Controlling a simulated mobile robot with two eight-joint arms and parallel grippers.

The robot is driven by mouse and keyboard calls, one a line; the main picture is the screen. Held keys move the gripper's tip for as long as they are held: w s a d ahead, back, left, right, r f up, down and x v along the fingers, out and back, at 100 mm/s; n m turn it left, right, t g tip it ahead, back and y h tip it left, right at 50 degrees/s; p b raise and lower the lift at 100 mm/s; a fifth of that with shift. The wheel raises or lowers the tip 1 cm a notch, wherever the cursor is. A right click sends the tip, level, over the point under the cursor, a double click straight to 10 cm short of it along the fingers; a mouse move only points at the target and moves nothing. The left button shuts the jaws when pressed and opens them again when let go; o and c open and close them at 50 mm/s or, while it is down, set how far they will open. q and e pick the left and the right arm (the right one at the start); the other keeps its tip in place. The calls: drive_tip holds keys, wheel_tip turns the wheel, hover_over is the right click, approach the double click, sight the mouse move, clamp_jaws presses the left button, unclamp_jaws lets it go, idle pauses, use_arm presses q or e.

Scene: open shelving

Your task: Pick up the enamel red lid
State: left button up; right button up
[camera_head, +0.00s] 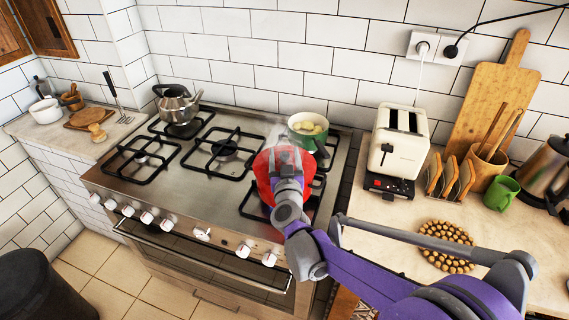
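The red lid (308,168) is on the front right part of the stove top, partly covered by my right wrist and gripper. My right gripper (283,160) is over the lid, its arm coming in from the lower right. The fingers are faint and mostly hidden by the wrist, so I cannot tell whether they are open or shut, or touching the lid. My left gripper is not in view.
A green pot (308,130) stands just behind the lid. A kettle (177,104) is at the stove's back left. A cream toaster (397,148) and a wooden trivet (447,245) are on the right counter.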

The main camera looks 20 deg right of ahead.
drive_tip(key=shift+w, duration=0.1)
clamp_jaws()
idle(0.3)
